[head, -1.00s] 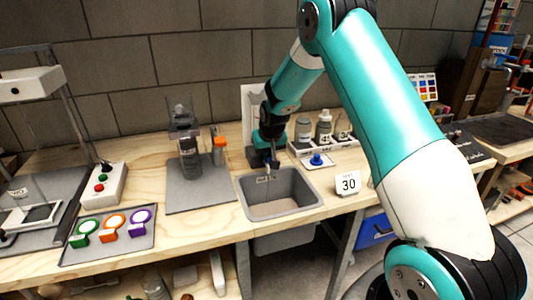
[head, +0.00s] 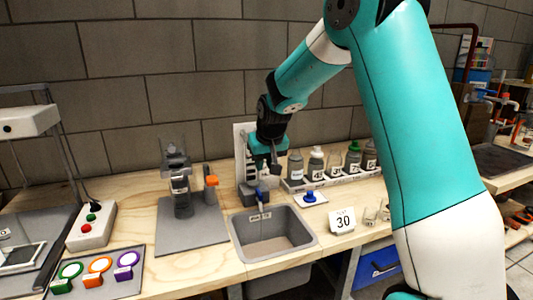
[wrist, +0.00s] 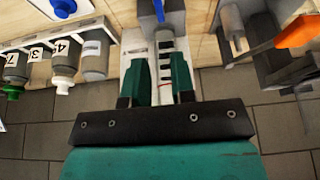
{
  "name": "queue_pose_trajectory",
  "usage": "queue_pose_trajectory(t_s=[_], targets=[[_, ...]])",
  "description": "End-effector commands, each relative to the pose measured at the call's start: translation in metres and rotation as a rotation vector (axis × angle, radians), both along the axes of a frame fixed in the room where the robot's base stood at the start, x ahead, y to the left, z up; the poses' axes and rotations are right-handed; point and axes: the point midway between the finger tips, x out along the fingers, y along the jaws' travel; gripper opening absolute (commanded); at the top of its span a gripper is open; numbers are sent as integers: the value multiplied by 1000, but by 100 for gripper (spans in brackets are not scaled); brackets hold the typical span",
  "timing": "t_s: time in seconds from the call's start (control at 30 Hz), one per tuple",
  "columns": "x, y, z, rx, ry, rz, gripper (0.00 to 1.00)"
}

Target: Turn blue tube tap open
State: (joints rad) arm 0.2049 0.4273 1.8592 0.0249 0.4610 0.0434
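The blue tube tap (head: 262,195) shows as a small blue lever at the grey block (head: 246,194) behind the sink. In the wrist view the blue lever (wrist: 158,10) is at the top edge, beyond my fingertips and partly cut off. My gripper (head: 267,168) is above and behind the tap, in front of the white panel with dark marks (head: 240,140). In the wrist view its two teal fingers (wrist: 160,72) stand apart with nothing held between them. The panel shows through the gap. The fingers appear clear of the tap.
The grey sink (head: 305,240) is in front of the tap. A rack of several bottles (head: 330,178) and a blue knob on a white plate (head: 310,196) are to the right. A grey stand with an orange clip (head: 211,181) is to the left.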

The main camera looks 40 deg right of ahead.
Motion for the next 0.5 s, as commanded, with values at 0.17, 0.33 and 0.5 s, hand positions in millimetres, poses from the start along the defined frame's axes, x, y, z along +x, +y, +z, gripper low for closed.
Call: queue_pose_trajectory(t_s=[0.17, 0.33, 0.5], targets=[[-11, 3, 28, -1, -2, 0, 23], [-15, 4, 37, 0, 1, 1, 23], [-16, 4, 39, 0, 1, 0, 23]])
